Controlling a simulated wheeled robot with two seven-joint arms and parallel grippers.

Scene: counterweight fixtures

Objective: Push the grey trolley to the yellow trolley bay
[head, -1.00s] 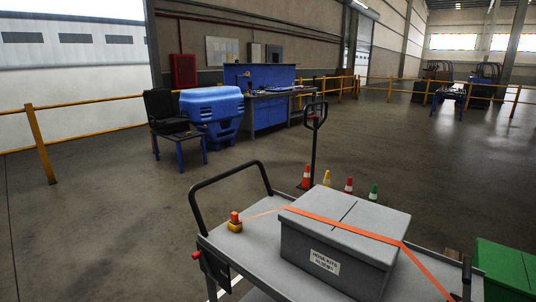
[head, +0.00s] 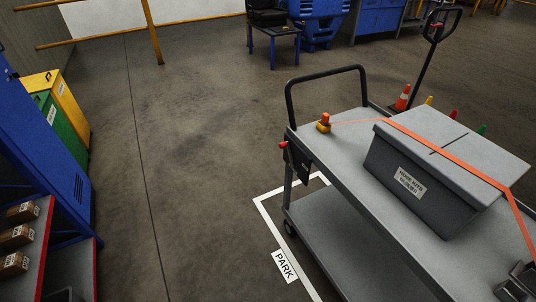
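The grey trolley (head: 345,262) stands at the right, with a black push handle (head: 326,70) at its far left end. A grey lidded box (head: 430,165) sits on its top deck under an orange strap (head: 450,157). A small orange-and-yellow piece (head: 323,123) is at the deck's corner. The trolley stands at a white floor outline (head: 268,222) with a PARK label (head: 284,266). No yellow trolley bay shows. I make out neither gripper; a small dark fitting at the bottom right corner is cut off and unclear.
A blue rack (head: 45,170) with small boxes (head: 14,237) stands at the left, near yellow (head: 66,100) and green bins. A chair (head: 271,30), a blue case (head: 318,22), a pallet jack (head: 425,60) and cones (head: 403,98) are behind. The middle-left floor is clear.

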